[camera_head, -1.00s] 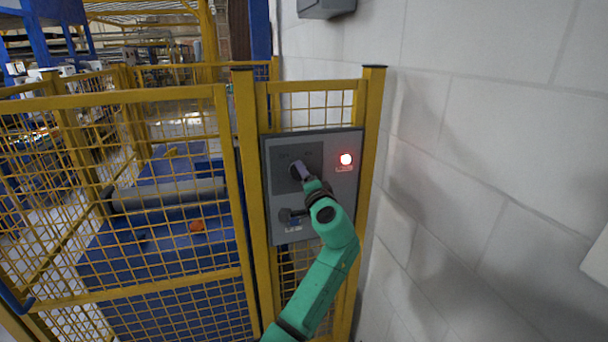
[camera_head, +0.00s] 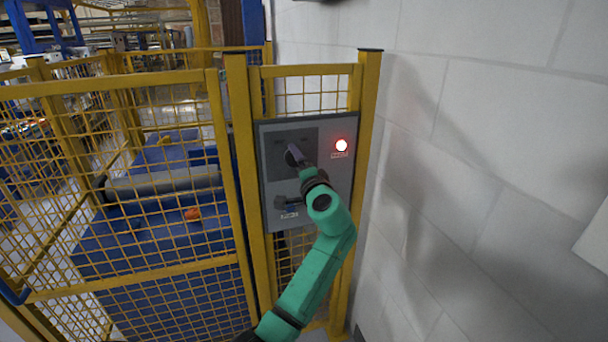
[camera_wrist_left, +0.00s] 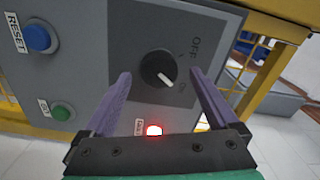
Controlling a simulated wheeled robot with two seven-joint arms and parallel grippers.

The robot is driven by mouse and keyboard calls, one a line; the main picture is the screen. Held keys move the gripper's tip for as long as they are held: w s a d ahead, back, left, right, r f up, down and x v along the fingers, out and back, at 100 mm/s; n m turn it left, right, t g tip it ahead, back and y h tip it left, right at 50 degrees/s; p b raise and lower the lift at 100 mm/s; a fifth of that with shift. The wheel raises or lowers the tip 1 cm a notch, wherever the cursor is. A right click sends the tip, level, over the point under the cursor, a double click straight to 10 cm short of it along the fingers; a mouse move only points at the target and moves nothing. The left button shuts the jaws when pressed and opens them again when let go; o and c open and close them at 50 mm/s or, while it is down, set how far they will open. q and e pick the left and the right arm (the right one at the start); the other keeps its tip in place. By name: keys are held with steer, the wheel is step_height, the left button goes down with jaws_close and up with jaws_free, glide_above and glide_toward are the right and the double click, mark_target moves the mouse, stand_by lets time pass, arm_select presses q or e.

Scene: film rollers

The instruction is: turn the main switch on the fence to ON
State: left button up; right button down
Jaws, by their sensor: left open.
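The main switch, a black round knob (camera_wrist_left: 158,68), is on a grey panel (camera_wrist_left: 95,22) on the fence. Its white mark points to the lower right in the left wrist view, away from the OFF label (camera_wrist_left: 194,46) and towards a second label partly hidden by a finger. My left gripper (camera_wrist_left: 160,78) is open, its two purple fingers on either side of the knob with visible gaps. In the head view my left gripper (camera_head: 295,154) is at the panel (camera_head: 268,215) and hides much of the knob. My right gripper is not in view.
A red lamp (camera_head: 341,145) glows on the panel. A blue RESET button (camera_wrist_left: 38,38) and a green button (camera_wrist_left: 61,112) are also on it. The yellow mesh fence (camera_head: 115,84) stands left, a pale block wall (camera_head: 500,130) right.

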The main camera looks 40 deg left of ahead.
arm_select(q)
steer(key=b+v, duration=0.3)
steer(key=v, duration=1)
steer(key=shift+s, duration=0.15)
steer(key=shift+d, duration=0.1)
